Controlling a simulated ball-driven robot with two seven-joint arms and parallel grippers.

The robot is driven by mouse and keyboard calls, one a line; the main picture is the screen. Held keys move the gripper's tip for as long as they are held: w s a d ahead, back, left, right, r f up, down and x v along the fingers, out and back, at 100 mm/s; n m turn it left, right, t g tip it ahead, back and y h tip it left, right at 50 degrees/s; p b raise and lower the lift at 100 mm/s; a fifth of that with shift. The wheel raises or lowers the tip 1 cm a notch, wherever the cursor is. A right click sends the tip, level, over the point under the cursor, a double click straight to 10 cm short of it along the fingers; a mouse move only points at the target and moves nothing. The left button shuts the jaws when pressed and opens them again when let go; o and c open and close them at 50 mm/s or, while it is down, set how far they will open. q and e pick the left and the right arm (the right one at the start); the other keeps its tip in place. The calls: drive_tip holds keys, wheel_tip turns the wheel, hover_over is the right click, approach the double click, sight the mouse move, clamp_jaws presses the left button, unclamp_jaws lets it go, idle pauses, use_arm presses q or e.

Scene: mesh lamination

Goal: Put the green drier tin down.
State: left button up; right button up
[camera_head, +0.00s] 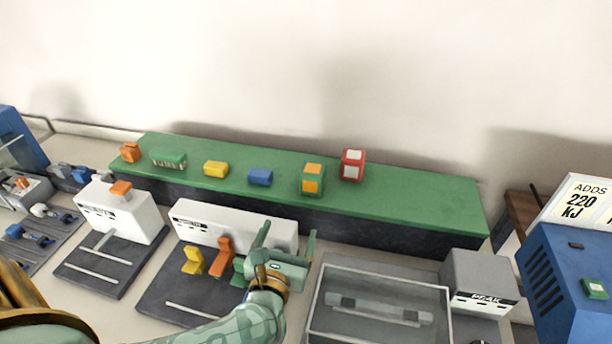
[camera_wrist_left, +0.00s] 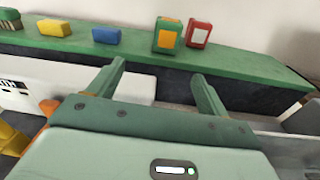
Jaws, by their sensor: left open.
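The green drier tin, taken to be the green tin with orange faces (camera_head: 313,180), stands upright on the green shelf (camera_head: 410,197). It also shows in the left wrist view (camera_wrist_left: 167,35), beyond the fingertips. My left gripper (camera_head: 287,240) is open, its two fingers pointing toward the shelf. In the left wrist view nothing is between the fingers (camera_wrist_left: 158,72), and the tin is apart from them. My right gripper is not in view.
A red tin (camera_head: 352,165) stands close right of the green tin; blue (camera_head: 260,177) and yellow (camera_head: 215,169) blocks are to its left. Below stand a white-backed unit with levers (camera_head: 235,226), a clear-lidded box (camera_head: 380,304) and a grey box (camera_head: 479,281). The shelf's right end is bare.

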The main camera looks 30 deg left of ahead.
use_arm(q)
approach(310, 183)
drive_tip(key=shift+t, duration=0.4)
drive_tip(key=x, duration=0.4)
drive_tip(key=shift+w+a+f+b, duration=0.2)
drive_tip(key=shift+a+f+b, duration=0.05)
drive_tip(key=shift+f+b, duration=0.1)
drive_tip(key=shift+w+a, duration=0.15)
drive_tip(key=shift+w, duration=0.4)
drive_tip(key=x, duration=0.2)
drive_tip(key=b+x, duration=0.1)
drive_tip(key=x, duration=0.2)
drive_tip(key=shift+f, duration=0.25)
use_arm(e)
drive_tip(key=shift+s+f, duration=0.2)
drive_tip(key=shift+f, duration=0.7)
use_arm(q)
drive_tip(key=shift+r, duration=0.1)
drive_tip(key=c, duration=1.3)
